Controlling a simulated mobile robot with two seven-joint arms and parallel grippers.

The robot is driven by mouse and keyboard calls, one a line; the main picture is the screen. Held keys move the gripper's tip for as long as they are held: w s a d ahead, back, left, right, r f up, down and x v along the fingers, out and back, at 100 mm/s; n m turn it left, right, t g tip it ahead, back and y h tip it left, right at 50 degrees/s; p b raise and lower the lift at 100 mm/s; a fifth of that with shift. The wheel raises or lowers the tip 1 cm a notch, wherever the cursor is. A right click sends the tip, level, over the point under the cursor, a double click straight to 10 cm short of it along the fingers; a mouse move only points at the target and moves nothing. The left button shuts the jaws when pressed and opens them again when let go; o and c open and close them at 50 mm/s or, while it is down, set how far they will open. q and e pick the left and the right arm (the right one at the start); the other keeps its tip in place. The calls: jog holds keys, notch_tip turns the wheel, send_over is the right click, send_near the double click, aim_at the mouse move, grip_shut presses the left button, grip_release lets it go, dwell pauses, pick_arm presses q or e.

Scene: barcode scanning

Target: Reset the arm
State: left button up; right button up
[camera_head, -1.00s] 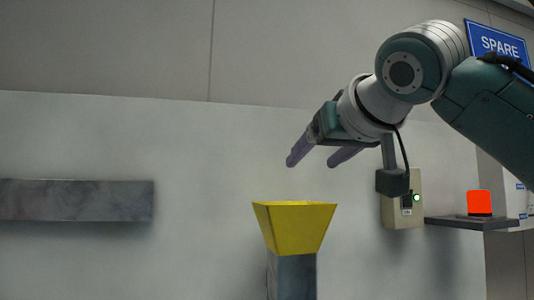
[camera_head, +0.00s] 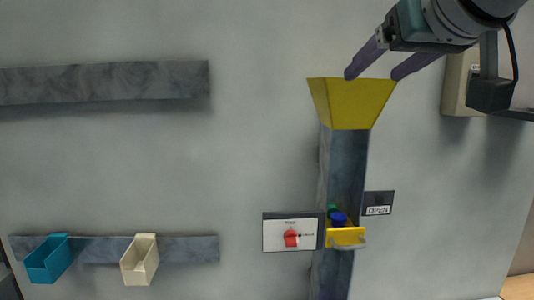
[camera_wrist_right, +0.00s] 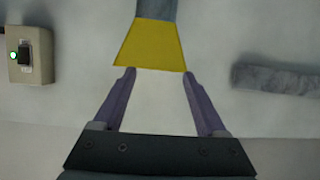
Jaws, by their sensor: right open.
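My right gripper (camera_head: 372,72) is at the upper right of the head view, with its two purple fingers spread apart and nothing between them. Its fingertips are at the upper rim of the yellow funnel (camera_head: 352,104) in the picture; I cannot tell whether they touch. In the right wrist view, the open fingers (camera_wrist_right: 158,74) point toward the yellow funnel (camera_wrist_right: 149,45), which lies just past the tips. The funnel sits on top of a grey vertical chute (camera_head: 343,170). My left gripper is not in view.
A yellow tray (camera_head: 347,237) on the chute holds a blue and a green item. A red-knob panel (camera_head: 290,233) and an OPEN sign (camera_head: 378,205) flank it. A teal bin (camera_head: 48,260) and a cream bin (camera_head: 140,260) hang lower left. A grey ledge (camera_head: 105,84) is upper left.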

jog(key=s+a+f+n+g, duration=0.1)
jog(key=s+f+g, duration=0.2)
jog(key=s+f, duration=0.55)
jog(key=s+f+g, duration=0.2)
jog(key=s+f, duration=0.4)
jog(key=f, duration=0.6)
jog(key=s+d+f+g, duration=0.1)
jog(key=s+f, duration=0.2)
jog(key=s, duration=0.3)
jog(key=s+d+f+g, duration=0.1)
jog(key=s+f+g, duration=0.1)
jog(key=s, duration=0.4)
jog(key=s+d+f+g+p, duration=0.1)
jog(key=s+f+g, duration=0.1)
jog(key=s, duration=0.5)
jog(key=shift+f+h, duration=0.4)
jog(key=shift+f, duration=0.4)
jog(key=shift+s+d, duration=0.1)
jog(key=shift+c, duration=0.2)
